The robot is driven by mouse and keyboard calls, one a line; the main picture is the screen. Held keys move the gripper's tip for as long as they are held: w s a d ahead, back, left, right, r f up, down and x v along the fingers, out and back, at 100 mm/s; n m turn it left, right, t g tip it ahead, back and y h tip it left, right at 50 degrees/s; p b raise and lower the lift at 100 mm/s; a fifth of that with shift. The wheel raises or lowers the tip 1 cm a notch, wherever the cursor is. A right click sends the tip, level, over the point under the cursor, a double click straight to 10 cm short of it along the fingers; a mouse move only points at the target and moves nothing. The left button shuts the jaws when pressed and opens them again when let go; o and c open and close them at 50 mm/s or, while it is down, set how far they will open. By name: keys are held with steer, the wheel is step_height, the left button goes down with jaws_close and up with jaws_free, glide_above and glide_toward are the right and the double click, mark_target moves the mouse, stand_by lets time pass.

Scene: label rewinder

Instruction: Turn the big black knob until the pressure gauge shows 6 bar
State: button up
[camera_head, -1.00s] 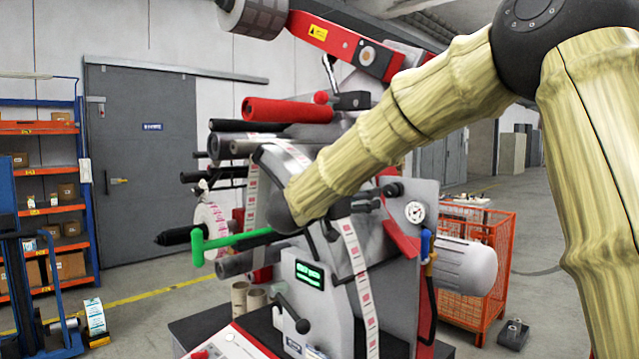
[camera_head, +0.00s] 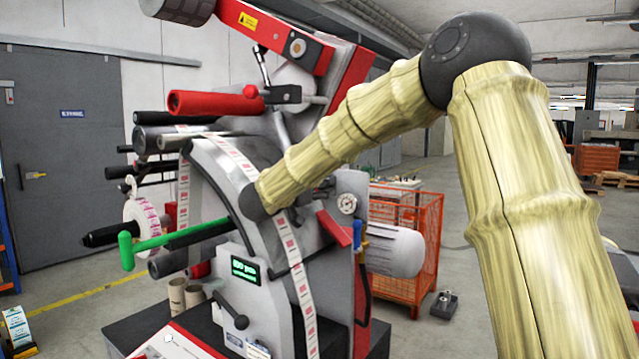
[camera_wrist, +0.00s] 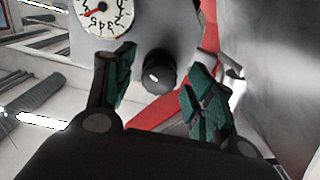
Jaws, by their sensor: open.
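The big black knob (camera_wrist: 158,70) shows in the wrist view, sticking out from a grey panel. The white pressure gauge (camera_wrist: 104,12) is up and left of it, cut by the top edge and turned round in the picture. Its red needle points left and slightly down; I cannot read an exact value. My gripper (camera_wrist: 161,64) is open, with one teal-padded finger on each side of the knob and gaps visible between pads and knob.
The label rewinder (camera_head: 275,285) fills the centre, with a green handle (camera_head: 170,240) and a label web (camera_head: 300,285). A red bracket (camera_wrist: 165,110) lies behind the knob in the wrist view. An orange mesh crate (camera_head: 415,235) stands right of the machine, with open floor beyond.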

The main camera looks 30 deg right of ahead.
steer(key=shift+w+d, duration=0.1)
steer(key=shift+d, duration=0.15)
steer(key=shift+c, duration=0.5)
steer(key=c, duration=0.9)
steer(key=shift+c, duration=0.2)
steer(key=shift+m, duration=0.3)
steer(key=o, duration=1)
steer(key=shift+o, duration=0.2)
